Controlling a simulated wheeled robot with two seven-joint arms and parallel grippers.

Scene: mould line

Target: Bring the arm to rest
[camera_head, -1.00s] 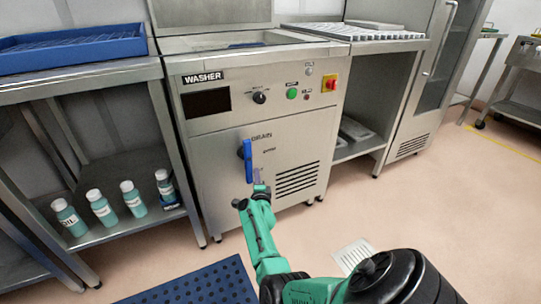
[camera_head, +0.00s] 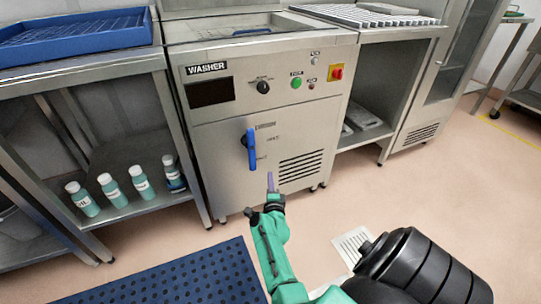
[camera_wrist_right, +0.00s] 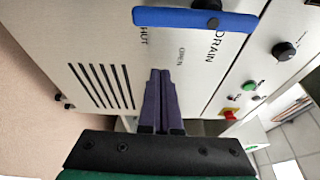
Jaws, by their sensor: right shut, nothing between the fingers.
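My right gripper (camera_head: 271,182) is shut and empty in front of the washer's lower front panel. Its purple fingers (camera_wrist_right: 158,100) lie together in the right wrist view. The washer (camera_head: 225,140) is a steel cabinet with a blue drain handle (camera_head: 251,148) that hangs down in the head view. The handle also shows in the right wrist view (camera_wrist_right: 180,19), beyond the fingertips and apart from them. My green right arm (camera_head: 275,250) reaches in from the bottom of the head view. My left gripper is not in view.
A steel table with a blue tray (camera_head: 80,38) stands left, with several bottles on its lower shelf (camera_head: 125,213). A blue perforated mat (camera_head: 185,280) lies on the floor. Open floor (camera_head: 450,200) lies to the right.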

